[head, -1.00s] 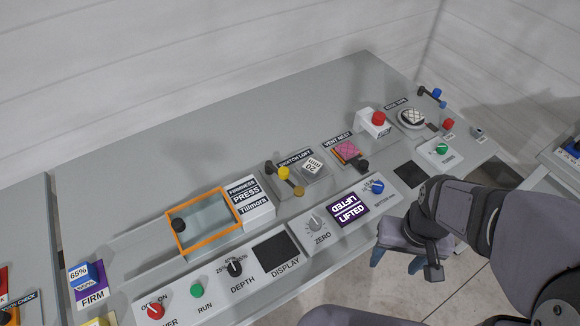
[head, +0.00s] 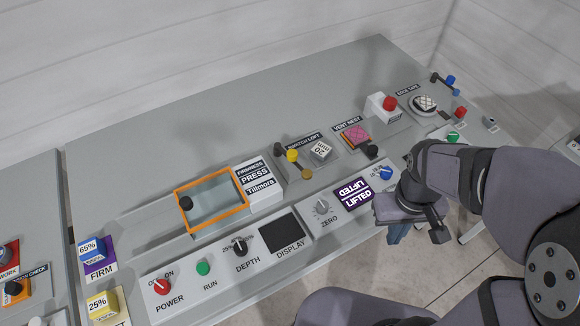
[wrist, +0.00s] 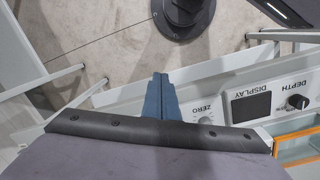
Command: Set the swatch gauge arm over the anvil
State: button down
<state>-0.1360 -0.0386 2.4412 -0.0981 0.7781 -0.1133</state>
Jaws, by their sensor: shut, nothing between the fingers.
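The swatch loft gauge stands on the bench near the middle of the head view. It has a dark post (head: 279,146), a yellow knob (head: 292,156) and a small brass-coloured disc (head: 306,173); which of these is the anvil is hard to tell. A white marked block (head: 321,150) sits beside the knob. A purple panel (head: 353,192) in front reads LIFTED. My gripper (head: 396,233) is shut and empty, off the bench's front edge, right of and nearer than the gauge. Its blue fingers (wrist: 158,97) are together in the wrist view, where the gauge does not show.
The front panel carries the ZERO knob (head: 322,206), a blue knob (head: 386,173) and a dark display (head: 282,234). A pink pad (head: 356,134) and a red button (head: 389,103) stand right of the gauge. An orange frame (head: 211,201) lies left. The back of the bench is clear.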

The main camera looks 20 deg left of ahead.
jog(key=w+a+n+h, duration=0.2)
jog(key=w+a+n, duration=0.3)
jog(key=n, duration=0.2)
jog(key=n+t+h+b, duration=0.15)
jog(key=n+t, duration=0.55)
jog(key=n, duration=1.1)
send_near(295, 158)
jog(key=s, duration=0.2)
jog(key=s+f+h, duration=0.1)
jog(key=shift+s+a, duration=0.1)
jog(key=shift+s, duration=0.3)
jog(key=shift+s+a+n+t, duration=0.15)
jog(key=shift+a+n+t, duration=0.15)
jog(key=shift+a, duration=0.25)
jog(key=shift+d, duration=0.1)
jog(key=shift+p+x, duration=1.15)
jog(key=shift+x, duration=3.85)
